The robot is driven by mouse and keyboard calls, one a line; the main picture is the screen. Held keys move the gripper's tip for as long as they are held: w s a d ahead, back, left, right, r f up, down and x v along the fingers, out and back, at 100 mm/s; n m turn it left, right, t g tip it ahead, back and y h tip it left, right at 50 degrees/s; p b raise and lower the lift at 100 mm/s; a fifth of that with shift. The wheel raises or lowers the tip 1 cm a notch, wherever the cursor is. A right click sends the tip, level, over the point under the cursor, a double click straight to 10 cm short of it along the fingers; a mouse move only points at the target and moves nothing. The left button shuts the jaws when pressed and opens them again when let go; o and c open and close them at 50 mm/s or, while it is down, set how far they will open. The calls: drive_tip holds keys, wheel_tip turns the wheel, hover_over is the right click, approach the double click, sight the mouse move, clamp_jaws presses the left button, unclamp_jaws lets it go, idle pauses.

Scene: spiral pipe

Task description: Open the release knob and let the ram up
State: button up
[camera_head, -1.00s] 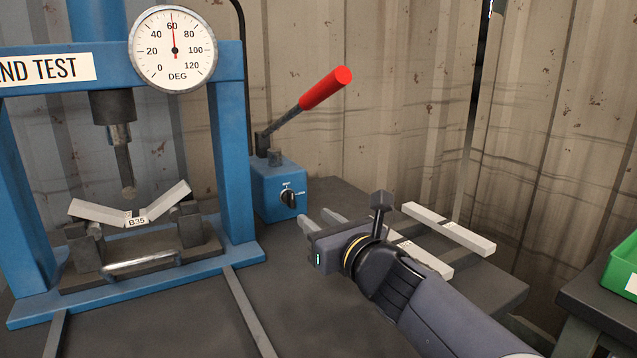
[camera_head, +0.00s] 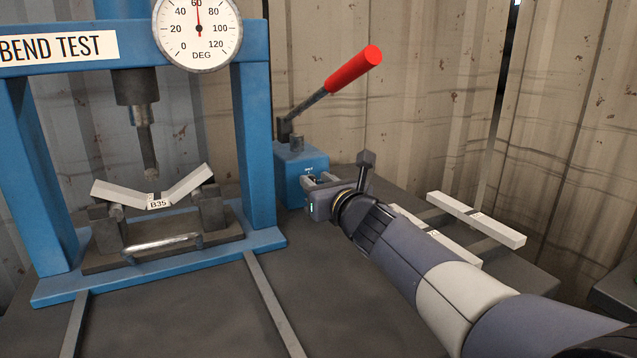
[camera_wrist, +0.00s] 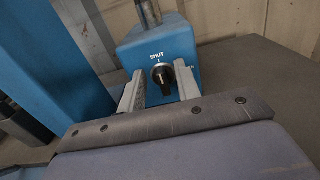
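The release knob (camera_wrist: 162,78) is black, on the front of the blue pump block (camera_wrist: 190,45). Its pointer stands roughly upright under the printed word SHUT. My gripper (camera_wrist: 159,82) is open, with one finger on each side of the knob; small gaps seem to show beside it. In the head view my gripper (camera_head: 316,180) is at the block's front and hides the knob. The ram (camera_head: 146,135) is lowered over the bent strip labelled B35 (camera_head: 185,188); I cannot tell whether its tip touches it. The dial (camera_head: 197,30) reads about 60 degrees.
A red-handled pump lever (camera_head: 353,70) slants up from the block. The blue press frame (camera_head: 257,150) stands just left of it. Pale bars (camera_head: 475,219) lie on the dark bench to the right. The front of the bench is clear.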

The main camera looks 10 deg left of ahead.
drive_tip(key=shift+c, duration=0.3)
clamp_jaws()
drive_tip(key=shift+m, duration=0.3)
drive_tip(key=m, duration=0.3)
drive_tip(key=m+p, duration=0.1)
drive_tip(key=m, duration=0.1)
drive_tip(key=shift+w+d, duration=0.3)
drive_tip(key=m, duration=0.4)
drive_tip(key=m+p, duration=0.1)
drive_tip(key=m, duration=0.1)
drive_tip(key=shift+w+d+f, duration=0.2)
drive_tip(key=shift+d+f, duration=0.05)
drive_tip(key=shift+f, duration=0.15)
drive_tip(key=shift+m, duration=0.3)
drive_tip(key=shift+o, duration=0.3)
unclamp_jaws()
